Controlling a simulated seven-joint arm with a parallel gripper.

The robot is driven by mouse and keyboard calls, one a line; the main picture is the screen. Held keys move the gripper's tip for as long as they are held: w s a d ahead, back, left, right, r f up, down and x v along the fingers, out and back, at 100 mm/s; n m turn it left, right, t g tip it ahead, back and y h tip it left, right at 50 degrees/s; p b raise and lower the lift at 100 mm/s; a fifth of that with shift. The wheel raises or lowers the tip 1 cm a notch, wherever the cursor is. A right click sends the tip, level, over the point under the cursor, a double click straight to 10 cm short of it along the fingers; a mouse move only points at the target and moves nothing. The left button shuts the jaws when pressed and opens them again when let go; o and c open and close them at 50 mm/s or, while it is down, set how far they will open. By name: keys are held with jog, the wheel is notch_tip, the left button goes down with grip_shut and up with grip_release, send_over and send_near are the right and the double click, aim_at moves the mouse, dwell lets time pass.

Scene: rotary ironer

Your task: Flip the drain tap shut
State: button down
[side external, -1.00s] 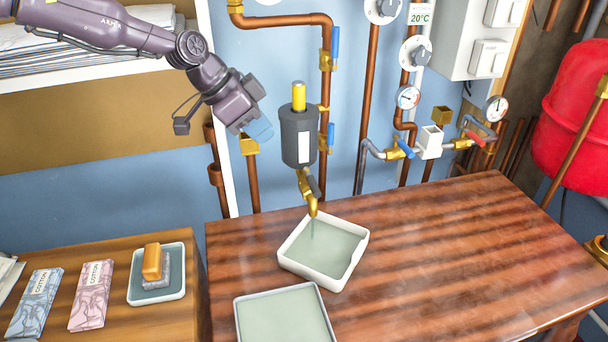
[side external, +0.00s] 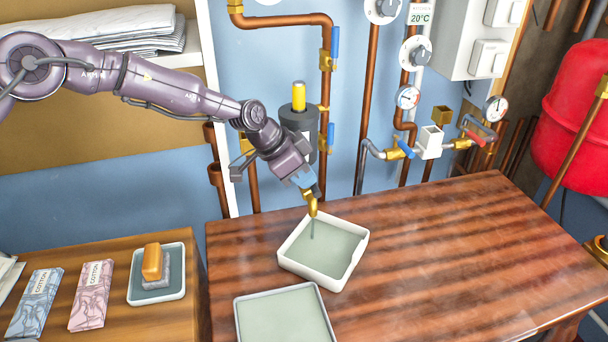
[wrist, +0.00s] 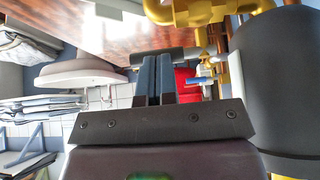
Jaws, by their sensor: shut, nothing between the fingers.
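The brass drain tap (side external: 312,204) sits under a dark grey canister (side external: 298,118) on the wall. A thin stream runs from its spout into a white tray (side external: 288,263). My gripper (side external: 304,181) is shut and empty, close beside the tap, and covers most of its dark lever in the side view. In the wrist view my shut blue fingers (wrist: 153,80) point at a dark bar (wrist: 180,56), which looks like the lever, just beyond the fingertips. Brass tap parts (wrist: 195,12) show above it. I cannot tell whether the fingers touch the lever.
The canister fills the right of the wrist view (wrist: 285,85). Copper pipes (side external: 329,90) with blue-handled valves run up the wall to its right. A second tray (side external: 284,315) lies on the wooden table (side external: 440,260), whose right side is clear. A sponge dish (side external: 157,295) stands at left.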

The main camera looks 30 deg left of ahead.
jog(key=shift+w+d+n+t+y, duration=0.15)
jog(key=shift+d+n+t+y, duration=0.2)
jog(key=shift+n, duration=0.35)
dwell(0.3)
jog(key=n+y, duration=0.1)
jog(key=d+n+t, duration=0.1)
jog(key=n, duration=0.1)
jog(key=shift+w+d+y, duration=0.15)
jog(key=shift+w+y, duration=0.2)
jog(key=shift+w, duration=0.05)
jog(key=w+n+y, duration=0.1)
jog(key=w+n, duration=0.1)
jog(key=w+d+n+y, duration=0.1)
jog(key=n, duration=0.1)
jog(key=shift+w+n+y, duration=0.3)
jog(key=shift+w+n, duration=0.05)
jog(key=shift+n, duration=0.05)
jog(key=shift+s+a, duration=0.3)
jog(key=shift+a, duration=0.45)
